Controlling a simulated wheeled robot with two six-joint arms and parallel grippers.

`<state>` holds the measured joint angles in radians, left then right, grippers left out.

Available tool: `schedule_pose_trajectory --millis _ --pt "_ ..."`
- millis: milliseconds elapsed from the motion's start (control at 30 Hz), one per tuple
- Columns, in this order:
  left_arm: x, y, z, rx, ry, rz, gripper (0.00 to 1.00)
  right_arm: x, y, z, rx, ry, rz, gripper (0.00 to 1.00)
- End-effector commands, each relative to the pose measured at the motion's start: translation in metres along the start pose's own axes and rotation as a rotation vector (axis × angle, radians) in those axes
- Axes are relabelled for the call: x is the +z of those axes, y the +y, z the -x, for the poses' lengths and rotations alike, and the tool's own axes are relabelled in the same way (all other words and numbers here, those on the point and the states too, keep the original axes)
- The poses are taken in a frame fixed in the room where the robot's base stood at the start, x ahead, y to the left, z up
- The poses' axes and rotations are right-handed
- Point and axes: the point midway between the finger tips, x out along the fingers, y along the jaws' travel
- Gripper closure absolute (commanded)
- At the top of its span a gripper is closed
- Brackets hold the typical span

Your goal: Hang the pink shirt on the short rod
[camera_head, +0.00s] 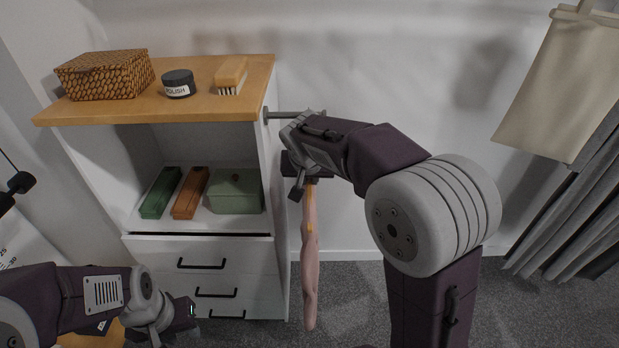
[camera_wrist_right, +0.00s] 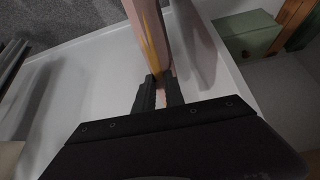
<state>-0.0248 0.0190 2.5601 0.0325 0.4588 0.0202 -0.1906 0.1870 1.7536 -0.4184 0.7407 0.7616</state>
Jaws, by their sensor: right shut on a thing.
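The pink shirt (camera_head: 310,262) hangs edge-on, long and narrow, below my right gripper (camera_head: 300,187). An orange strip shows on its upper part. In the right wrist view, the fingers of my right gripper (camera_wrist_right: 159,92) are shut at the end of the pink shirt (camera_wrist_right: 146,30). The short rod (camera_head: 288,115) sticks out from the right side of the cabinet, near its top.
The white cabinet (camera_head: 258,160) has a wooden top (camera_head: 205,95) with a woven box (camera_head: 105,75), a polish tin (camera_head: 178,83) and a brush (camera_head: 230,75). Its shelf holds green and brown boxes. A beige bag (camera_head: 555,90) and grey curtain (camera_head: 580,215) hang at right.

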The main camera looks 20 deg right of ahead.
Motion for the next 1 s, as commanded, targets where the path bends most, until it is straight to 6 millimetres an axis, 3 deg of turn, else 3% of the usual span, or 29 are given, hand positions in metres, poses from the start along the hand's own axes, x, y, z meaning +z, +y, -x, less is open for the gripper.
schedule_pose_trajectory --millis 233,300,367,700,1000 --pt "0.0 0.0 0.0 0.0 0.0 0.0 0.64 -0.001 0.0 0.001 -0.001 0.003 0.0 1.0" --pt "0.0 0.0 0.0 0.0 0.0 0.0 0.64 -0.001 0.0 0.001 -0.001 0.003 0.0 0.72" --pt "0.0 0.0 0.0 0.0 0.0 0.0 0.64 -0.001 0.0 0.001 -0.001 0.003 0.0 0.61" --pt "0.0 0.0 0.0 0.0 0.0 0.0 0.64 0.0 0.0 0.004 -0.001 0.001 0.0 0.61" --pt "-0.001 0.0 0.006 0.0 0.0 0.0 0.64 -0.001 -0.001 0.067 -0.004 0.005 0.0 0.61"
